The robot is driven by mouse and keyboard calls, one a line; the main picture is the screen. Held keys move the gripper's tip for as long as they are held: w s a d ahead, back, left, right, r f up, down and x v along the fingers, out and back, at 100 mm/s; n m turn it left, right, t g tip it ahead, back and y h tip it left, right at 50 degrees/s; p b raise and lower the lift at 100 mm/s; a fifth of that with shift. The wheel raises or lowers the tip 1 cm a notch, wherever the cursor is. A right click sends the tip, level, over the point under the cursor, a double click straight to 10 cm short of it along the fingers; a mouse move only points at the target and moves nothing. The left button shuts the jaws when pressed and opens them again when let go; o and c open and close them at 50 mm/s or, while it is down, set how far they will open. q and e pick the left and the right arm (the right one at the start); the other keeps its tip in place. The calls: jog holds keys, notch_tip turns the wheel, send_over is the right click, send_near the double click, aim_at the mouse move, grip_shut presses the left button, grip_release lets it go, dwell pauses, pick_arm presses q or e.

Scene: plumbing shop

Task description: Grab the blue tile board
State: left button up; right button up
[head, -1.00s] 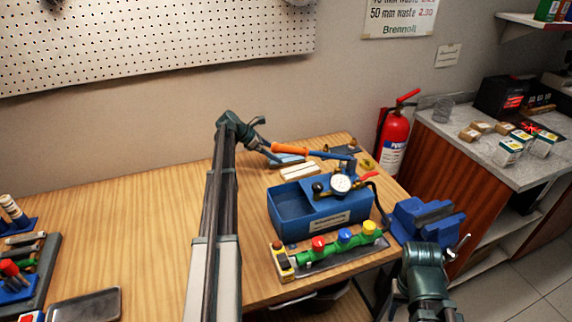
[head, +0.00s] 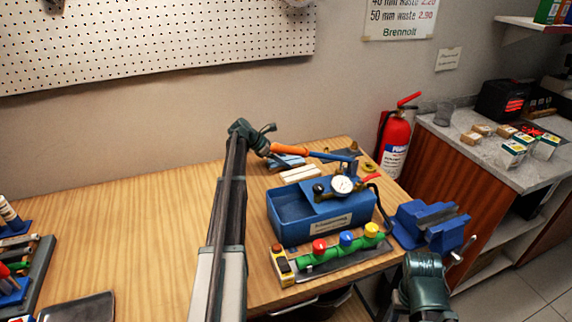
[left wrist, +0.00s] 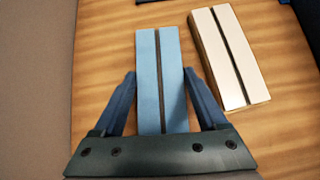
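The blue tile board (left wrist: 149,75) lies flat on the wooden bench in the left wrist view, a light blue block with a dark lengthwise groove. In the head view it shows as a small blue piece (head: 292,160) near the back of the bench, partly hidden by my gripper. My left gripper (left wrist: 162,84) is open, with one finger on each side of the board's near part. I cannot tell whether the fingers touch it. My right gripper is out of view; only part of my right arm shows at the lower right of the head view.
A white tile board (left wrist: 230,58) lies just right of the blue one. A blue pump box with gauge (head: 322,213) and orange-handled lever (head: 288,149) stands nearby. A green valve manifold (head: 335,253) and blue vise (head: 432,226) are nearer. The bench's left middle is clear.

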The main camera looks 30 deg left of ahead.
pick_arm(q)
jog(key=c, duration=0.7)
jog(key=shift+r+p, duration=0.4)
jog(key=r+p, duration=0.1)
jog(key=s+r+p, duration=0.1)
jog(key=r+p, duration=0.1)
jog(key=shift+d, duration=0.1)
jog(key=s, duration=0.5)
jog(key=s+d+r, duration=0.1)
jog(key=s, duration=0.4)
jog(key=s+p, duration=0.1)
jog(key=s, duration=0.4)
jog(key=shift+d+r, duration=0.15)
jog(key=shift+d, duration=0.2)
